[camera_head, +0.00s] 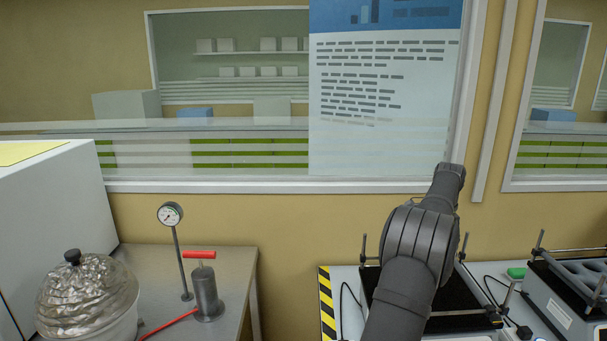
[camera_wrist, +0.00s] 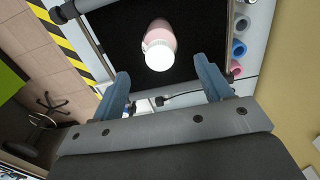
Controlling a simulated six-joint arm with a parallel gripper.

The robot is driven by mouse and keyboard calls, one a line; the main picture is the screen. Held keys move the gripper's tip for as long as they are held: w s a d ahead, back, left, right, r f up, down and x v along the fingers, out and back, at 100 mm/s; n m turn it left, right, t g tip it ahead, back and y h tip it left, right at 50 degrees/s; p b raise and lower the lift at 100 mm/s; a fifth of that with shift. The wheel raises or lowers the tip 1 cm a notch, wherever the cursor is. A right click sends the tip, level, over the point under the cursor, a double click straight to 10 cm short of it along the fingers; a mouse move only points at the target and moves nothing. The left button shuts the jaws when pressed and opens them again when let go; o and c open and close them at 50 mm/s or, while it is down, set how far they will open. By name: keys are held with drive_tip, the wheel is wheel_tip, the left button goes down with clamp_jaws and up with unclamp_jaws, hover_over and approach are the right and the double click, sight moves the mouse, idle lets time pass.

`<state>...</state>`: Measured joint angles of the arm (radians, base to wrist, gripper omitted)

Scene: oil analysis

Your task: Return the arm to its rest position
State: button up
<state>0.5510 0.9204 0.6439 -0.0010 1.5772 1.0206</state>
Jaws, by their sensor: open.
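My arm rises from the bottom of the head view, right of the middle, and leans over the right-hand bench; its end is hidden from that camera. In the wrist view my gripper (camera_wrist: 166,92) is open, its two blue-grey fingers wide apart with nothing between them. Beyond the fingertips a pinkish bottle with a white cap (camera_wrist: 159,47) is on a black platform (camera_wrist: 115,42). The fingers are apart from the bottle. The black platform also shows behind my arm in the head view (camera_head: 462,302).
A rack device (camera_head: 565,305) stands at the right. A gauge (camera_head: 171,214), a pump with a red handle (camera_head: 205,290) and a foil-wrapped vessel (camera_head: 88,295) stand on the left metal table (camera_head: 232,268). The wall with a window is behind. A gap separates the benches.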

wheel_tip(320, 180, up, 3)
drive_tip(key=shift+r, duration=0.15)
wheel_tip(320, 180, down, 12)
drive_tip(key=shift+r, duration=0.1)
wheel_tip(320, 180, up, 5)
drive_tip(key=shift+s+d+f, duration=0.1)
drive_tip(key=shift+f, duration=0.05)
drive_tip(key=s+d+r+n, duration=0.1)
drive_tip(key=s+d+r, duration=0.4)
drive_tip(key=s+d, duration=0.3)
drive_tip(key=s+d+r+n, duration=0.1)
drive_tip(key=s+d+r, duration=0.3)
drive_tip(key=s+d, duration=0.4)
drive_tip(key=s+d+f+m, duration=0.1)
drive_tip(key=s+d+f, duration=0.8)
drive_tip(key=s, duration=0.3)
drive_tip(key=s+d+f+m, duration=0.1)
drive_tip(key=s+d+f, duration=0.9)
drive_tip(key=s+f, duration=0.1)
drive_tip(key=shift+s+m, duration=0.3)
drive_tip(key=shift+s, duration=0.1)
drive_tip(key=shift+d, duration=0.1)
